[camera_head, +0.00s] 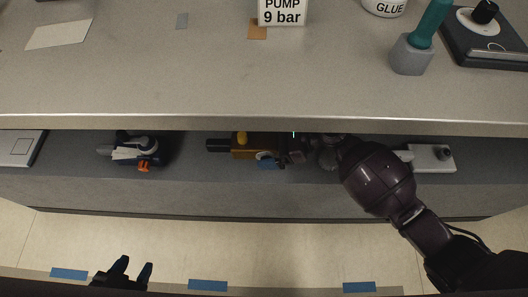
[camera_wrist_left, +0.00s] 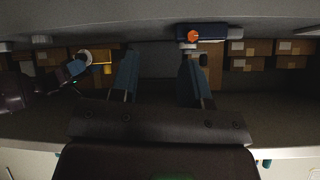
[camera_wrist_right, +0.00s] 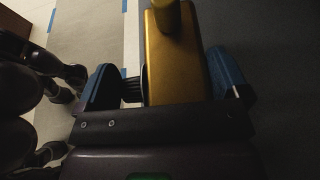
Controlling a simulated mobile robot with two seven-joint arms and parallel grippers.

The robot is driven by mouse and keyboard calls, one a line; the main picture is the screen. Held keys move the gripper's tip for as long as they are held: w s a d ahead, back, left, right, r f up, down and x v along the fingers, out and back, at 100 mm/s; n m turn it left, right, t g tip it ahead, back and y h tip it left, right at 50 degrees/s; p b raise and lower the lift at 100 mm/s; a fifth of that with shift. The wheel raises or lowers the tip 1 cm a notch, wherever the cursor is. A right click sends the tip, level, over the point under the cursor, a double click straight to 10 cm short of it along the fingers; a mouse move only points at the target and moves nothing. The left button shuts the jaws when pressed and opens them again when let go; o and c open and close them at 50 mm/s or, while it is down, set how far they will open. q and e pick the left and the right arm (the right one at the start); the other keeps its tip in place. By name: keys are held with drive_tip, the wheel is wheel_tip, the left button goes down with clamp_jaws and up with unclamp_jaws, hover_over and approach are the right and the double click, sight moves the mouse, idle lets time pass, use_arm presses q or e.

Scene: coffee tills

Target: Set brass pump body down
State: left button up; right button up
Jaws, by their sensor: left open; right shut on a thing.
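The brass pump body (camera_head: 262,139) is in the recessed shelf below the counter, near the middle of the head view. It is a gold block with a yellow knob and a dark end on its left. My right gripper (camera_head: 280,150) reaches in from the right and is shut on it. In the right wrist view, the brass block (camera_wrist_right: 176,75) lies between the fingers. I cannot tell whether it touches the shelf floor. The brass also shows in the left wrist view (camera_wrist_left: 106,57). My left gripper (camera_head: 135,266) is open and empty, low at the left, outside the shelf.
A navy and white device with an orange knob (camera_head: 140,150) sits in the shelf left of the pump. A white fitting (camera_head: 432,158) lies to the right, beyond my right arm. The counter edge (camera_head: 200,120) overhangs the shelf. A pump sign (camera_head: 282,12) stands on the counter.

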drive_tip(key=shift+f, duration=0.75)
wheel_tip(320, 180, down, 4)
drive_tip(key=shift+f+b, duration=0.25)
drive_tip(key=shift+b, duration=0.95)
drive_tip(key=shift+r, duration=0.2)
drive_tip(key=shift+f, duration=0.15)
drive_tip(key=o, duration=1.1)
use_arm(q)
drive_tip(key=shift+w+d+t, duration=0.15)
drive_tip(key=shift+w+t, duration=0.35)
drive_tip(key=shift+w, duration=0.1)
